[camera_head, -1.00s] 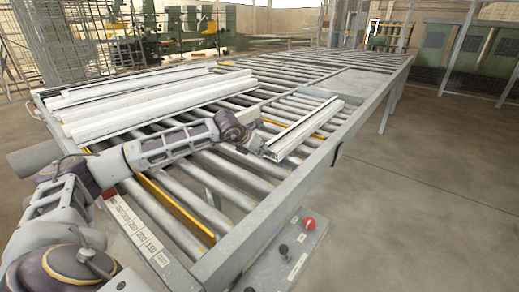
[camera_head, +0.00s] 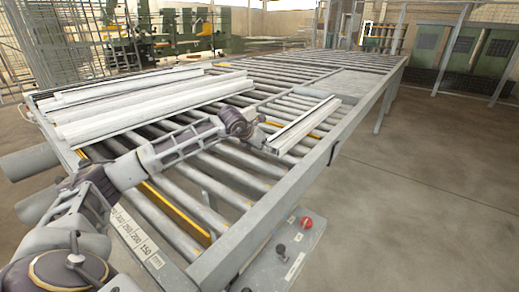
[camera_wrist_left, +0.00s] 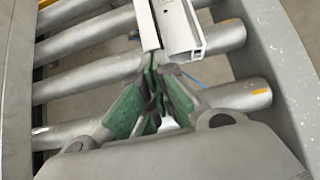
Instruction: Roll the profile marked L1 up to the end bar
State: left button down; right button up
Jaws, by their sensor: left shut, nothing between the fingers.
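A short pale aluminium profile (camera_head: 300,128) lies lengthwise on the rollers near the right side rail; no L1 mark is readable on it. My left gripper (camera_head: 262,146) is at its near end, with its fingers shut and empty. In the left wrist view the green-padded fingertips (camera_wrist_left: 153,68) meet just at the near end of the profile (camera_wrist_left: 183,30), touching or almost touching it. The profile's hollow end face shows there. I cannot pick out the end bar for certain. My right gripper is not in view.
Several long profiles (camera_head: 140,105) lie on the left of the roller table. A side rail (camera_head: 325,152) runs along the right, and a control box with a red button (camera_head: 306,222) sits at the near right. Rollers beyond the short profile are bare.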

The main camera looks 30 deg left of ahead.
aim_at(277, 134)
pick_arm(q)
jog(key=shift+w+d, duration=0.15)
jog(key=shift+w, duration=1.05)
jog(key=shift+w+d, duration=0.1)
jog(key=shift+w, duration=1.1)
jog(key=shift+w+d, duration=0.15)
jog(key=shift+w, duration=2.4)
jog(key=shift+w+r, duration=0.1)
jog(key=shift+r, duration=0.35)
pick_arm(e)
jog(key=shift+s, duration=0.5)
pick_arm(q)
jog(key=shift+d+r, duration=0.1)
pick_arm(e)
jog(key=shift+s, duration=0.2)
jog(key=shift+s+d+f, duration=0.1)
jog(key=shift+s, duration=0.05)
